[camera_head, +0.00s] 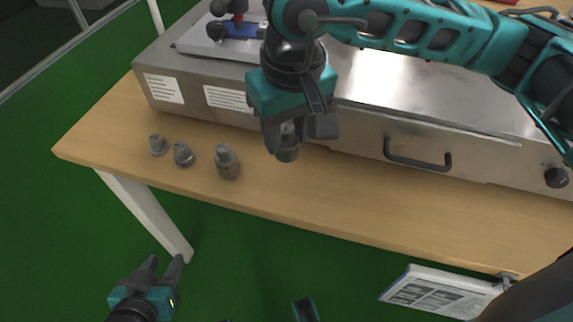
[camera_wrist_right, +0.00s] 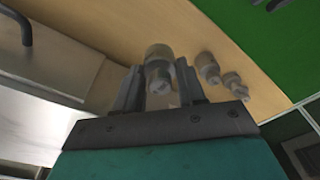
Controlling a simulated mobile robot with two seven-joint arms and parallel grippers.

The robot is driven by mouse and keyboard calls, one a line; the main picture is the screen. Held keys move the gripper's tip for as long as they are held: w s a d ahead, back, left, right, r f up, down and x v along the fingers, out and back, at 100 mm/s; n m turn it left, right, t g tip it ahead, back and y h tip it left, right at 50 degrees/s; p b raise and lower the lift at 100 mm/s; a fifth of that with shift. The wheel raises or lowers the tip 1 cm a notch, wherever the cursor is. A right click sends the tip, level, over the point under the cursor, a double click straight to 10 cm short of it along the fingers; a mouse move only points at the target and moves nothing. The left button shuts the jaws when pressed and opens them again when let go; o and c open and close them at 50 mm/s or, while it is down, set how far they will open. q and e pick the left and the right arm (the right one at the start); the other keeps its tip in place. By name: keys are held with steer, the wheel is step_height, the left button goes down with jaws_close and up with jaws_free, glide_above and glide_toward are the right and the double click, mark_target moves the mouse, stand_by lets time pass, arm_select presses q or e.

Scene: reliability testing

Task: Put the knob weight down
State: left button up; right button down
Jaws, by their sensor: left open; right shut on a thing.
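My right gripper (camera_head: 296,132) is over the wooden table in front of the metal machine, shut on a grey knob weight (camera_head: 288,152). In the right wrist view the held knob weight (camera_wrist_right: 158,72) sits between the two fingers. I cannot tell whether its base touches the table. Three other grey knob weights stand upright in a row to the left: a large one (camera_head: 227,163), a smaller one (camera_head: 183,155) and the smallest (camera_head: 158,145). My left gripper (camera_head: 160,275) is open and empty, low over the green floor.
The metal machine (camera_head: 370,140) with a drawer handle (camera_head: 417,160) fills the back of the wooden table (camera_head: 370,205). A strip of bare wood runs along its front edge. A white labelled board (camera_head: 440,291) hangs below the table at the right.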

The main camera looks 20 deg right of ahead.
mark_target(290, 133)
steer(key=shift+w+f+b, duration=0.1)
steer(key=shift+f+b, duration=0.4)
steer(key=shift+f, duration=3.3)
steer(key=shift+f, duration=0.1)
steer(key=shift+f+b, duration=0.15)
steer(key=shift+b, duration=0.15)
steer(key=c, duration=0.7)
jaws_free()
steer(key=shift+o, duration=0.2)
steer(key=shift+r+p, duration=0.45)
steer(key=shift+r, duration=0.15)
steer(key=r, duration=0.3)
steer(key=s+r+p, duration=0.1)
steer(key=r, duration=0.7)
steer(key=shift+s+d+r+p, duration=0.1)
steer(key=shift+s+p, duration=0.15)
steer(key=shift+p, duration=0.1)
